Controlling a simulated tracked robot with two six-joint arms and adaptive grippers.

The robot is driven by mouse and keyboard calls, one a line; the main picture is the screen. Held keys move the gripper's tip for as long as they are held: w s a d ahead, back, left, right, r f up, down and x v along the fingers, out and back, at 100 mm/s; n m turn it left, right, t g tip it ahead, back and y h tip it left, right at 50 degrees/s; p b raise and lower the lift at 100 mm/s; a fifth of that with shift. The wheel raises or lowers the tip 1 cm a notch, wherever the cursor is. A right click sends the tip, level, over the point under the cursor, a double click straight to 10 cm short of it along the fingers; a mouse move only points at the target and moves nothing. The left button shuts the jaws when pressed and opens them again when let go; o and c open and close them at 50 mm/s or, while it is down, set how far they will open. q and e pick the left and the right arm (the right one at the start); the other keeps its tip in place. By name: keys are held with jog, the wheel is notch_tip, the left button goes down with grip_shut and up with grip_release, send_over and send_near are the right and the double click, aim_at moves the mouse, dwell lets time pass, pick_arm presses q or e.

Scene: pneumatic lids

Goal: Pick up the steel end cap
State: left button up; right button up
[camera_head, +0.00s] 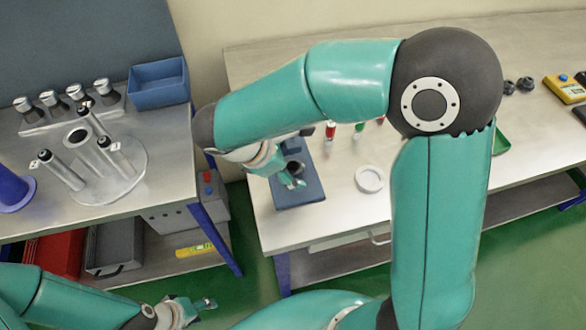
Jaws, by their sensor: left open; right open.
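No part can be told for certain as the steel end cap. Several shiny steel cap-like pieces (73,91) stand in a row on a rack on the left bench. A pale round ring-shaped piece (370,179) lies flat on the right bench. My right gripper (293,181) is open over a dark blue fixture (301,195) on the right bench, to the left of the ring. It partly hides the fixture and a dark round part in it. My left gripper (194,308) is open, low at the bottom, in front of the left bench and away from the steel pieces.
A round plate (128,181) with several upright cylinders fills the left bench's middle. A blue bin (158,84) stands behind it and a blue spool (12,190) at left. Red and green-tipped items (331,131) and a yellow device (563,89) lie on the right bench (338,205).

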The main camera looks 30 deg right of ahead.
jog(key=shift+d+f, duration=0.35)
jog(key=shift+f, duration=0.25)
grip_shut()
